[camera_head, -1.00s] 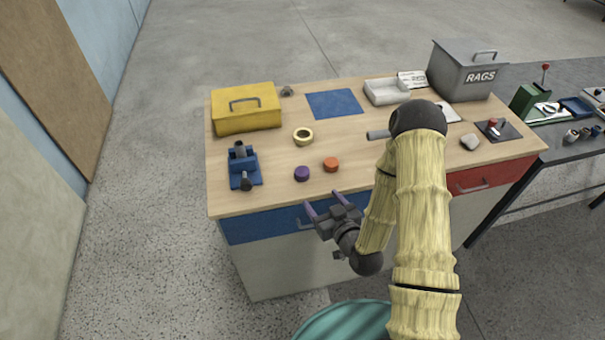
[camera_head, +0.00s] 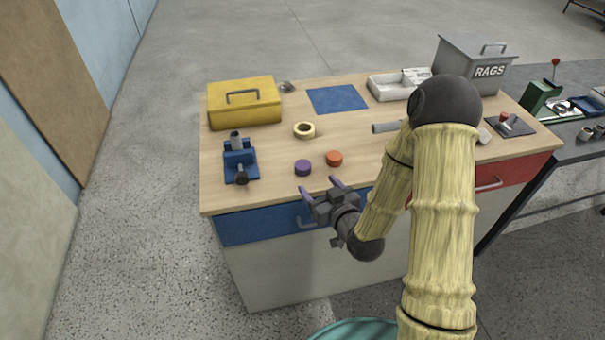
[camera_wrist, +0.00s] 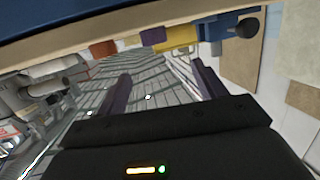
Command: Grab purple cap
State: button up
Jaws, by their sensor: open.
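The purple cap (camera_head: 303,168) is a short round cap standing on the wooden bench top near its front edge. An orange cap (camera_head: 334,158) stands just to its right. My gripper (camera_head: 321,189) is open and empty at the bench's front edge, below and slightly right of the purple cap in the head view, apart from it. In the wrist view, my gripper's two fingers (camera_wrist: 160,72) are spread with nothing between them. The purple cap (camera_wrist: 153,36) and the orange cap (camera_wrist: 103,48) show there past the bench edge.
A blue vise (camera_head: 240,162) stands left of the caps, and a yellow toolbox (camera_head: 244,104) behind it. A cream ring (camera_head: 304,130) lies behind the purple cap. A blue mat (camera_head: 337,99), white tray (camera_head: 388,88) and grey rags bin (camera_head: 474,66) are farther back.

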aim_at(304, 166)
jog(key=shift+f+b, duration=0.25)
jog(key=shift+b, duration=0.15)
jog(key=x, duration=0.6)
jog(key=shift+w+a+r+p, duration=0.15)
jog(key=shift+w+r+p, duration=0.05)
jog(key=shift+w+p, duration=0.25)
jog(key=shift+w+f, duration=0.15)
jog(key=shift+w, duration=0.2)
jog(key=shift+s+a, duration=0.15)
jog(key=shift+a, duration=0.15)
jog(key=w, duration=0.1)
jog(key=w+f+p, duration=0.1)
jog(key=w, duration=0.2)
jog(key=shift+a+f, duration=0.15)
jog(key=shift+a, duration=0.25)
jog(key=shift+w+a+f+p, duration=0.2)
jog(key=shift+w+p, duration=0.1)
jog(key=shift+w, duration=0.1)
jog(key=c, duration=1)
